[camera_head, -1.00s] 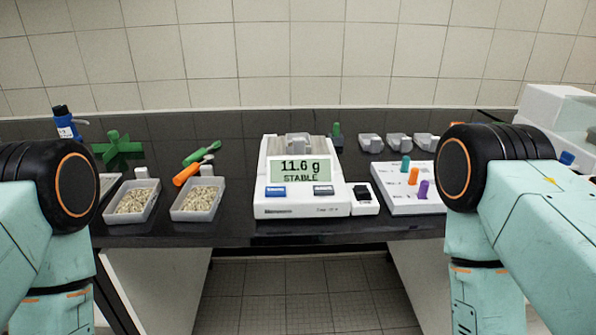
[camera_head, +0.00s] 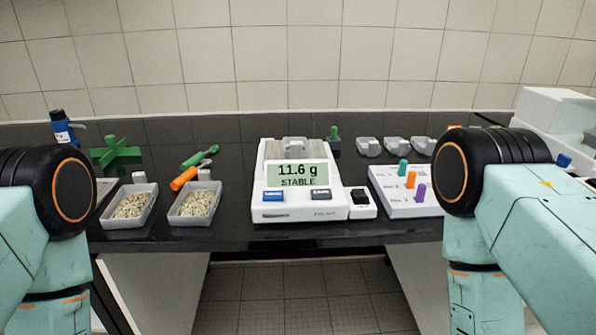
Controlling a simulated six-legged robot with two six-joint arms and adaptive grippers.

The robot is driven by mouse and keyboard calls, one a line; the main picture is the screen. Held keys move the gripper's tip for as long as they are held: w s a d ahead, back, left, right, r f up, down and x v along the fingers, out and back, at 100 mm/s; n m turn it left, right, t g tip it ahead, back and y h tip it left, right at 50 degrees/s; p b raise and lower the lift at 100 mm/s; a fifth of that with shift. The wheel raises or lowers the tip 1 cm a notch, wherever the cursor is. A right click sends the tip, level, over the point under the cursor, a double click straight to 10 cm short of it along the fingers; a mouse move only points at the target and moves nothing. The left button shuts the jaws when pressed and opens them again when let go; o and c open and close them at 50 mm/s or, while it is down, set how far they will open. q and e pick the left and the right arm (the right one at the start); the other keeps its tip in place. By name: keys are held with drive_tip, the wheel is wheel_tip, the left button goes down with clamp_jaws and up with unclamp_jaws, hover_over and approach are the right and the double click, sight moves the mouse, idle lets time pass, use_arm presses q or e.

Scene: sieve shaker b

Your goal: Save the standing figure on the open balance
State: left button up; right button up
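The open balance (camera_head: 300,208) stands at the front middle of the dark bench. Its display (camera_head: 297,174) reads 11.6 g with STABLE below. A blue button (camera_head: 274,196) is at its front left and a dark grey button (camera_head: 321,194) at its front right. A small grey metal-looking piece (camera_head: 295,145) shows behind the display, apparently on the pan. A small white unit with a black switch (camera_head: 360,197) adjoins the balance's right side. My two arms show at the left and right picture edges. Neither gripper is visible.
Two trays of pale grains (camera_head: 131,206) (camera_head: 195,204) stand left of the balance. A white board with teal, orange and purple pegs (camera_head: 395,207) is at its right. Behind are a green cross-shaped piece (camera_head: 117,152), a blue bottle (camera_head: 63,130) and several grey containers (camera_head: 397,146).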

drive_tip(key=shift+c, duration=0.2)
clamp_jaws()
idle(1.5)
